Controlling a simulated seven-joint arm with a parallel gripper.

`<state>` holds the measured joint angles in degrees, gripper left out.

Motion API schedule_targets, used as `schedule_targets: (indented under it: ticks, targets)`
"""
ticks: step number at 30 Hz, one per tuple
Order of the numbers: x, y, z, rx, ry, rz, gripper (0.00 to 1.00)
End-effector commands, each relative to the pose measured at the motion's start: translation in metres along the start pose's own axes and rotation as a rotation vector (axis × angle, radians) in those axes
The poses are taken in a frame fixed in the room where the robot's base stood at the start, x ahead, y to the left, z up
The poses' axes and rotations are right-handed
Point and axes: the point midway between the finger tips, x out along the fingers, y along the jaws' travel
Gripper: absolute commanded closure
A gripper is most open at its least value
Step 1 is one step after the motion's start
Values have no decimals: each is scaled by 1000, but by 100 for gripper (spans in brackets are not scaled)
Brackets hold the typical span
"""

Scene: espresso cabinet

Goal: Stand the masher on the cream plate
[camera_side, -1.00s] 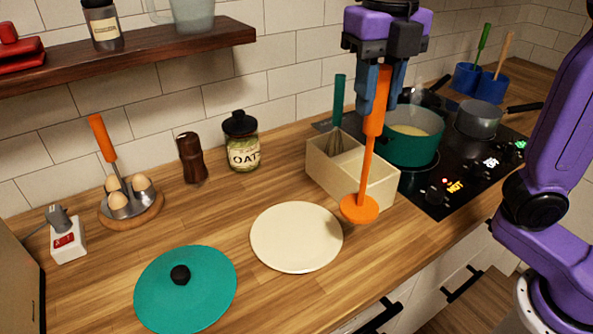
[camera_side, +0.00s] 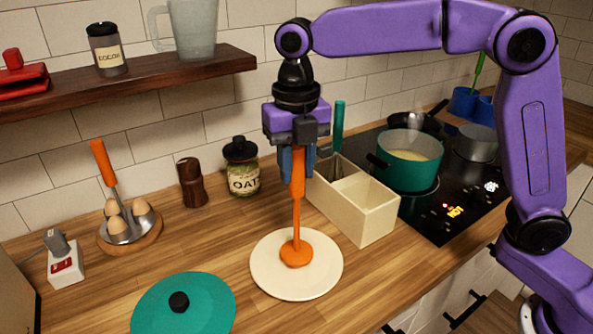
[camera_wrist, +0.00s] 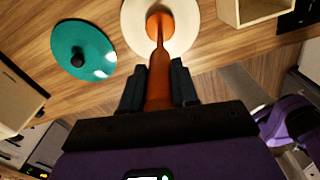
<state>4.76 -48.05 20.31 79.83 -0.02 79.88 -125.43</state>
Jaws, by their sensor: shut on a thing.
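The orange masher (camera_side: 297,215) is upright, with its round foot over the middle of the cream plate (camera_side: 272,276). In the side view the foot appears at or very near the plate surface; I cannot tell whether it touches. My gripper (camera_side: 297,172) is shut on the upper handle of the masher, pointing down. In the wrist view the masher handle (camera_wrist: 158,80) runs between the blue fingers of my gripper (camera_wrist: 159,85), and its foot covers part of the cream plate (camera_wrist: 133,28).
A teal lid (camera_side: 205,300) lies left of the plate. A teal pot (camera_side: 410,165) sits on the hob behind. An egg holder (camera_side: 128,238) and an oat jar (camera_side: 242,175) stand to the left.

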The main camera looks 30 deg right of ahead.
Motion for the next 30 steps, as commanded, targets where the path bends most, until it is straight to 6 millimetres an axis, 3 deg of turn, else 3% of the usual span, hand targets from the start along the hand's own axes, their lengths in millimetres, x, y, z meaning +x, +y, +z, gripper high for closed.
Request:
schedule_targets:
  ticks: [4,17,18,19,30]
  targets:
    - [14,0,0,0,0,0,100]
    - [19,0,0,0,0,0,100]
    - [19,0,0,0,0,0,58]
    - [19,0,0,0,0,0,48]
    - [16,0,0,0,-1,1,45]
